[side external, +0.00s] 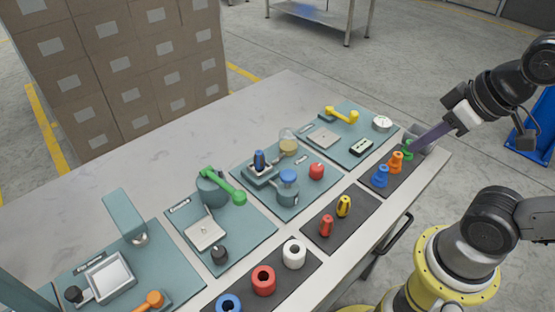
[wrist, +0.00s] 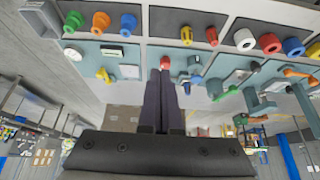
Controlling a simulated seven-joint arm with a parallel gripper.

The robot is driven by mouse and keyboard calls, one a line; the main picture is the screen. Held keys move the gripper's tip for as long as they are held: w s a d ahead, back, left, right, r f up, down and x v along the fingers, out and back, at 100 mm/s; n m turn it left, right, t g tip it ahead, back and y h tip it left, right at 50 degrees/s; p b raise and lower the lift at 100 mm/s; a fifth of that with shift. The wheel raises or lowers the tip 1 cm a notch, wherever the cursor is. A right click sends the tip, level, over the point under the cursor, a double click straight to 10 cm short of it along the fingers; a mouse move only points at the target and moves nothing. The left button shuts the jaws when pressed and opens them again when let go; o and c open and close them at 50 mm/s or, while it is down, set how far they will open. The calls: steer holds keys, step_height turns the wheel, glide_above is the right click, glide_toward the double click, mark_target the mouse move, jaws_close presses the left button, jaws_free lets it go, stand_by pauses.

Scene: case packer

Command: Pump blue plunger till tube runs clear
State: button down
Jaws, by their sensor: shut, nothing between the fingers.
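On the middle teal panel in the side view, a dark blue upright knob (side external: 259,159) stands on a small block. A lighter blue cap (side external: 288,176) tops a teal cylinder just in front of it. I cannot tell for sure which is the plunger. A clear rounded vessel with amber contents (side external: 288,143) stands behind them; the tube's contents are too small to read. My gripper (side external: 416,146) is far to the right of both, near the pegs at the table's right end. Its long dark fingers are together and empty; they also show in the wrist view (wrist: 165,74).
A red button (side external: 316,170) shares the middle panel. A yellow lever (side external: 342,115) and a green-handled lever (side external: 223,185) stand on neighbouring panels. The table's back left is clear.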

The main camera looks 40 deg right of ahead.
stand_by(0.3)
steer(key=w+d+r+n+t+h, duration=0.1)
steer(key=w+r+n+t, duration=0.25)
steer(key=w, duration=0.45)
steer(key=n+y, duration=0.3)
steer(key=n, duration=0.5)
glide_above(294, 176)
step_height(294, 176, down, 5)
steer(key=shift+f, duration=0.1)
steer(key=shift+f, duration=0.1)
steer(key=shift+f, duration=4.3)
steer(key=shift+f, duration=0.1)
